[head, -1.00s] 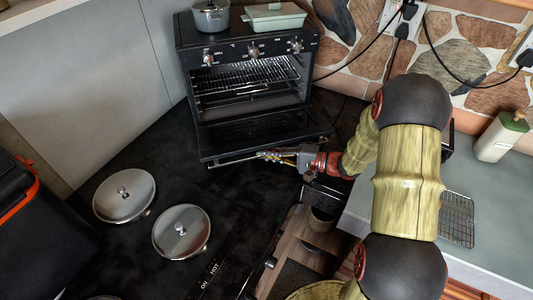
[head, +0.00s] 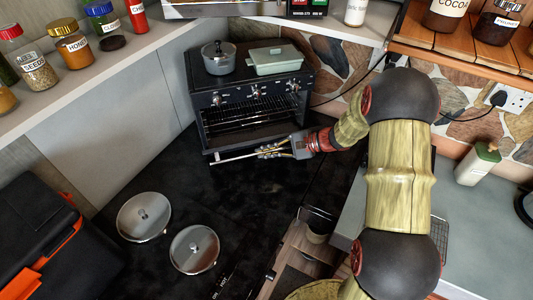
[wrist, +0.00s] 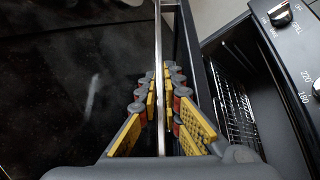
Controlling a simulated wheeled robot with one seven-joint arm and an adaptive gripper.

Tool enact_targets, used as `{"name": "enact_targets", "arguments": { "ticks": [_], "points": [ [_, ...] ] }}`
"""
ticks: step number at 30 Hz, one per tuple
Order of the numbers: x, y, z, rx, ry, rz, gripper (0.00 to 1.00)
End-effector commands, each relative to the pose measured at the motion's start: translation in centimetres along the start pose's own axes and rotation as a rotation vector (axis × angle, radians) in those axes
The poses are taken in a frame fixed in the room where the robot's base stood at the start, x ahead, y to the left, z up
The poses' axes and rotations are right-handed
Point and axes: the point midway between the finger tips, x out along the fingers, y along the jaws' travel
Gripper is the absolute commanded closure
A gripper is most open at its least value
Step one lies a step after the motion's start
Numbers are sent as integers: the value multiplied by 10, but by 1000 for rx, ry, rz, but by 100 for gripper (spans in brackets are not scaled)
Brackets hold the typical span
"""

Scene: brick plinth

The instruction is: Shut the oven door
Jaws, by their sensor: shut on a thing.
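The black oven (head: 207,98) stands at the back of the dark counter. Its door (head: 250,133) is partly open, tilted up from flat, and the rack inside shows above it. The door's silvery bar handle (head: 230,158) runs along its front edge. My gripper (head: 266,152) is shut on the handle near its right part. In the wrist view the handle (wrist: 158,30) passes between the yellow-padded fingers of my gripper (wrist: 161,90), with the oven opening to the right.
A lidded pot (head: 219,63) and a pale green dish (head: 275,60) sit on the oven. A black and orange case (head: 45,240) stands at left. A grey wall panel (head: 110,130) flanks the oven.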

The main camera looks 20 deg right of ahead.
Motion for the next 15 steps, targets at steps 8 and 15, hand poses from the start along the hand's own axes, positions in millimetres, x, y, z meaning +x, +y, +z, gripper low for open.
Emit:
{"name": "enact_targets", "arguments": {
  "ticks": [8,15],
  "points": [
    [-6,-54,9,176,0,124,100],
    [-4,-89,4,281,0,194,100]
  ]
}}
